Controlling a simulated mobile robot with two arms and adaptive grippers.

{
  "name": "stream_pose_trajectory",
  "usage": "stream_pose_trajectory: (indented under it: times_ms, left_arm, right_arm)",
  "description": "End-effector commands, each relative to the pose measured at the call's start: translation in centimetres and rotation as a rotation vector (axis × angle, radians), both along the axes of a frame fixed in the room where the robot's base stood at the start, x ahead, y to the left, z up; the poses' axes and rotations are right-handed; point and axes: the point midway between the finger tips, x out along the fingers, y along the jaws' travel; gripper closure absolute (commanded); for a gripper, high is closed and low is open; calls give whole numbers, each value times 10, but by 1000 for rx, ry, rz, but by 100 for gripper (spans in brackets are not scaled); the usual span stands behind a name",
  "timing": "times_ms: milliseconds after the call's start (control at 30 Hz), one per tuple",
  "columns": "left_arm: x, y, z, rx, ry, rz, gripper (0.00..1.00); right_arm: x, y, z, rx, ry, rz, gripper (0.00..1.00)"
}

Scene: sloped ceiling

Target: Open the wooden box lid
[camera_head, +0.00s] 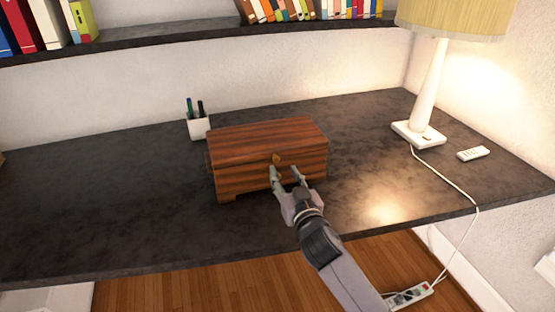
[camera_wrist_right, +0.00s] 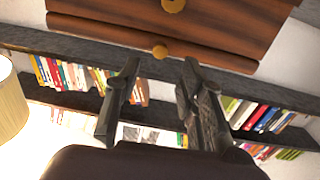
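The wooden box (camera_head: 240,160), reddish-brown with dark stripes, stands on the dark desk (camera_head: 120,215). Its lid (camera_head: 262,136) is down and looks closed. A small brass-coloured knob or clasp (camera_head: 277,158) is on the front near the lid's edge. My right gripper (camera_head: 287,171) is in front of the box, just below the clasp, with its fingers apart and nothing between them. My left gripper is not in view.
A white pen cup (camera_head: 198,129) stands behind the box at the left. A lamp (camera_head: 430,100) and a white remote (camera_head: 473,153) are at the right, with a cable over the desk's front edge. Bookshelves (camera_head: 180,36) run above. The desk left of the box is clear.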

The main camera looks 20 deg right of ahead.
Motion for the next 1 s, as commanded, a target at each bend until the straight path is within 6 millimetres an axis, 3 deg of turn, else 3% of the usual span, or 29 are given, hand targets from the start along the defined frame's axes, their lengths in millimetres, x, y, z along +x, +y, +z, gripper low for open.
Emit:
stream_pose_trajectory:
  times_ms: [200,400,767,1000]
  left_arm:
    - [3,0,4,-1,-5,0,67]
    - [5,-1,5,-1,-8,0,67]
    - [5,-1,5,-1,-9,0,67]
    - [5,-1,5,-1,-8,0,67]
  right_arm:
    - [42,0,2,-1,-1,0,64]
    - [62,1,0,-1,1,0,64]
    - [67,1,0,0,1,1,64]
    - [67,1,0,0,1,0,78]
